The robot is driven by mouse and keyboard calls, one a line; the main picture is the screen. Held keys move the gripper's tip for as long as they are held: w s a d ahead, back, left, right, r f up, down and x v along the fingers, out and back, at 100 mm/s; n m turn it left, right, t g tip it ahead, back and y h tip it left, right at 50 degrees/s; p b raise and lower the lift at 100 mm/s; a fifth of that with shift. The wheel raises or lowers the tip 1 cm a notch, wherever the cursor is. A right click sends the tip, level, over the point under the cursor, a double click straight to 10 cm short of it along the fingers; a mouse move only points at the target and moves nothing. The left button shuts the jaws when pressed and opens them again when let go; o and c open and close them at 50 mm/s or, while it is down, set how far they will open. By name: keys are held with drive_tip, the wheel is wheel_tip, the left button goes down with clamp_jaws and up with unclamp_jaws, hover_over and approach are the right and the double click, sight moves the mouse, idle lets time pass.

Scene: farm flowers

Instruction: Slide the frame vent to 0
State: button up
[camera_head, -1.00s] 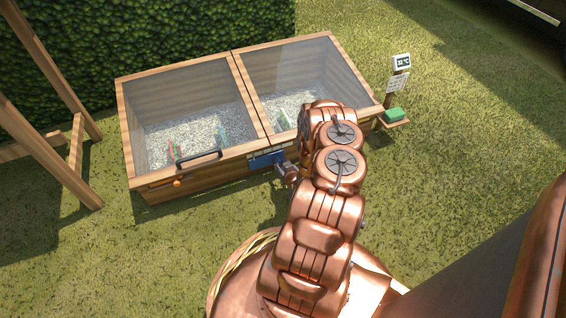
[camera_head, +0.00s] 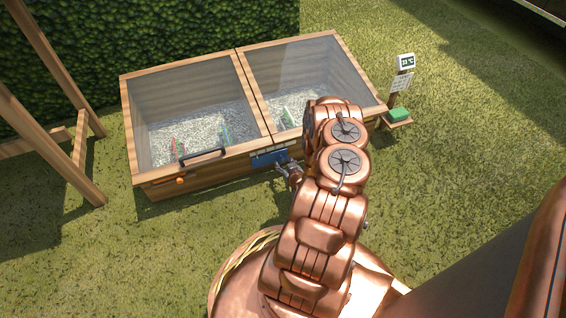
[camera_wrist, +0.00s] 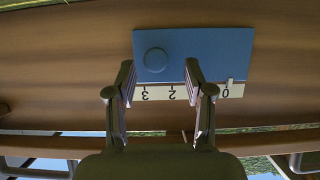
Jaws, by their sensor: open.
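The frame vent is a blue plate (camera_head: 268,158) on the front wall of the wooden cold frame (camera_head: 172,183). In the wrist view, where the digits appear upside down, the blue plate (camera_wrist: 212,50) bears a round blue knob (camera_wrist: 155,60). A cream scale strip (camera_wrist: 158,92) along the plate shows 3, 2 and 0. A finger hides part of the strip. A small pale tab (camera_wrist: 230,81) sits at the 0. My gripper (camera_wrist: 160,78) is open, its fingertips on either side of the knob's line, apparently not closed on it. It also shows in the head view (camera_head: 287,166).
The frame's glazed lids are down, with a dark handle (camera_head: 203,156) and an orange knob (camera_head: 181,180) at the left. Wooden posts (camera_head: 50,125) stand at left; open grass lies in front.

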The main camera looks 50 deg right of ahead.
drive_tip(key=shift+v, duration=2.7)
drive_tip(key=shift+f, duration=0.1)
